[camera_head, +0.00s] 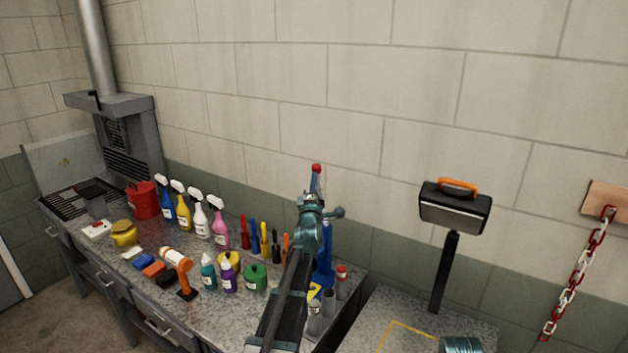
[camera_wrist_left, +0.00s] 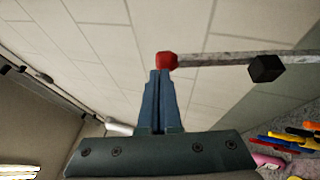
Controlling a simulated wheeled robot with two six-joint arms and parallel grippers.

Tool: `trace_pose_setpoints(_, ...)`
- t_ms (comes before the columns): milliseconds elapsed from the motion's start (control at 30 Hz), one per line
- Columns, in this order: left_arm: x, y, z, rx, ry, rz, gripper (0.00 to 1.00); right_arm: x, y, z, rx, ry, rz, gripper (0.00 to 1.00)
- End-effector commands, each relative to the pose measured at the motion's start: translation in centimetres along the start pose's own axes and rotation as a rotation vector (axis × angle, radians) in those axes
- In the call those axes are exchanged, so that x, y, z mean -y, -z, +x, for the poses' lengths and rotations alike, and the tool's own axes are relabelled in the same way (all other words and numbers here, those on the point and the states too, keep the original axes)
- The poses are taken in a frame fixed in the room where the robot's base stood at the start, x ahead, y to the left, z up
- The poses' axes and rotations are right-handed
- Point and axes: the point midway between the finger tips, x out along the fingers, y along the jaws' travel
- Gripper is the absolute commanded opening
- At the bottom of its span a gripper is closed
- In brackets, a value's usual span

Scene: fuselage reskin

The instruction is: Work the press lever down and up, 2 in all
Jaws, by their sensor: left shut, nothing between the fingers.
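The press lever shows in the left wrist view as a grey bar (camera_wrist_left: 215,60) with a red knob (camera_wrist_left: 167,61) at its end and a black block (camera_wrist_left: 266,68) farther along. The red knob also shows in the head view (camera_head: 316,168), just above my left gripper (camera_head: 316,182). The blue press body (camera_head: 325,260) stands on the bench, partly hidden behind my left arm. My left gripper is shut and empty, with its blue fingertips (camera_wrist_left: 160,76) right at the knob. I cannot tell whether they touch it.
The bench (camera_head: 215,322) holds spray bottles (camera_head: 201,218), screwdrivers (camera_head: 254,237), a red can (camera_head: 143,200) and an orange-and-white drill (camera_head: 178,266). A second table (camera_head: 370,315) is to the right, with a black case (camera_head: 455,210) above it. A chain (camera_head: 575,285) hangs at far right.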

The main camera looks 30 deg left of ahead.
Motion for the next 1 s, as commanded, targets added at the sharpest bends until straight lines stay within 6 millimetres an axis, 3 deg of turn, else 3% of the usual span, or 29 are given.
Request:
trace_pose_setpoints(500, -1.1, -0.3, -10.7, 0.001, -0.001, 0.000, 0.00, 0.2, 0.1, 1.9, -0.001, 0.000, 0.002, 0.50)
trace_pose_setpoints(667, -1.3, -0.3, -11.9, 0.001, 0.000, 0.001, 0.00, 0.2, 0.1, 2.0, -0.001, 0.000, 0.002, 0.50)
trace_pose_setpoints(1000, -1.0, -0.6, -11.9, 0.007, 0.008, 0.008, 0.00, 0.2, 0.1, 2.1, -0.001, 0.000, 0.001, 0.50)
